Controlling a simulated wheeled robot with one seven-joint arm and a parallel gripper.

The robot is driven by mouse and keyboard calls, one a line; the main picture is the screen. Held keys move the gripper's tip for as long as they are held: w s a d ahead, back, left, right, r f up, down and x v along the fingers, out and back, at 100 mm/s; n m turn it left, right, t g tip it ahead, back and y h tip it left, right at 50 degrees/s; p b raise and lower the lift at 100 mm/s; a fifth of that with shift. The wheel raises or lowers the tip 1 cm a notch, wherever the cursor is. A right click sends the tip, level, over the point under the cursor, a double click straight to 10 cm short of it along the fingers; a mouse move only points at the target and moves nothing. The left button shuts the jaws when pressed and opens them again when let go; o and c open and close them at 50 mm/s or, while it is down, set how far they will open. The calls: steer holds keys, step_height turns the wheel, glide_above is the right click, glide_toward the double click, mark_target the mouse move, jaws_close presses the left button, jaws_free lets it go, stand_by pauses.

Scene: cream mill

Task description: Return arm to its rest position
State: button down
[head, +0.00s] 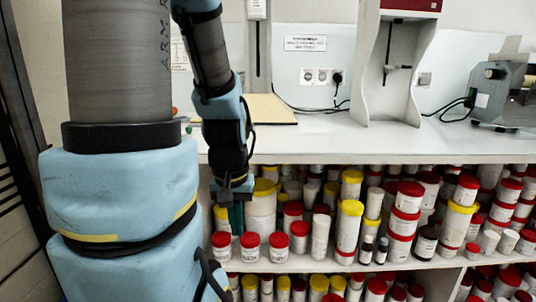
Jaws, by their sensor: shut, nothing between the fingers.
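My gripper (236,216) hangs from the blue and dark grey arm on the left. It points down in front of the upper shelf of jars, just below the worktop's front edge. Its fingers look shut and nothing shows between them. The fingertips show small against the jars behind, and I cannot tell how far they are from them.
The white worktop (380,140) carries a cream board (262,110), a white stand (380,70) and a grey machine (502,95). Below it, the shelf (330,263) is packed with white jars with red or yellow lids, such as a yellow-lidded one (348,228).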

step_height(320, 180, up, 13)
steer(key=p, duration=1.1)
steer(key=shift+w, duration=0.35)
